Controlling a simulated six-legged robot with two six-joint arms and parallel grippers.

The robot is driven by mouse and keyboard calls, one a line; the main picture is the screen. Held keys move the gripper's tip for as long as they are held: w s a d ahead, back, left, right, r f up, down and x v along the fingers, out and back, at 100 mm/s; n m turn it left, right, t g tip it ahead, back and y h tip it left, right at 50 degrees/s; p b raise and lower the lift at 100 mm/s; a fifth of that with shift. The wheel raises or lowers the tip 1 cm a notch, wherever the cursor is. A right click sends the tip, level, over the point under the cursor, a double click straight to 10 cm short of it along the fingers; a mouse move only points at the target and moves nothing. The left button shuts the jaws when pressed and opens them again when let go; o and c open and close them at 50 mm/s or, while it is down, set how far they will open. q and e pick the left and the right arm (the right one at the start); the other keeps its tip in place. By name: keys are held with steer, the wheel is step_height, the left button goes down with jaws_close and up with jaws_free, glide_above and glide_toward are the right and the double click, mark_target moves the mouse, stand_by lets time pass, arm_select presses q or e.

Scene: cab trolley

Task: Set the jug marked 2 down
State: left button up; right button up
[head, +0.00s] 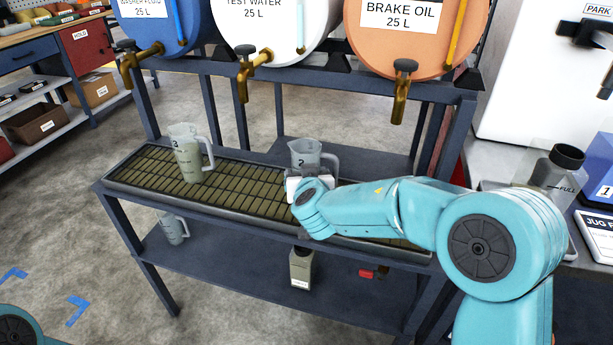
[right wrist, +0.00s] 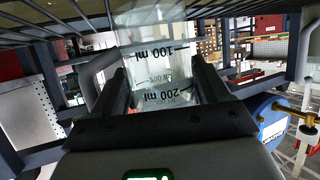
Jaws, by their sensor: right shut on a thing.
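The clear jug marked 2 (head: 306,154) is upright over the right half of the slatted drip tray (head: 246,200), its handle to the right. My right gripper (head: 306,182) is shut around the jug's body and hides its lower part. I cannot tell whether its base touches the slats. In the right wrist view, the jug (right wrist: 158,68) sits between the two fingers of the right gripper (right wrist: 162,82), with 100 ml and 200 ml marks showing and its handle at the left. My left gripper is not in view.
A jug marked 3 (head: 188,155) stands on the tray's left half. Brass taps (head: 402,90) of the blue, white and orange drums hang above. The lower shelf holds another jug (head: 173,228) and a bottle (head: 301,268). Slats between the two upper jugs are clear.

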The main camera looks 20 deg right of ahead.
steer(key=shift+f, duration=0.15)
steer(key=o, duration=1.1)
steer(key=shift+r, duration=0.3)
steer(key=b+v, duration=0.1)
steer(key=v, duration=1)
steer(key=shift+s+b, duration=0.35)
steer(key=shift+s, duration=0.05)
steer(key=shift+a+r, duration=0.1)
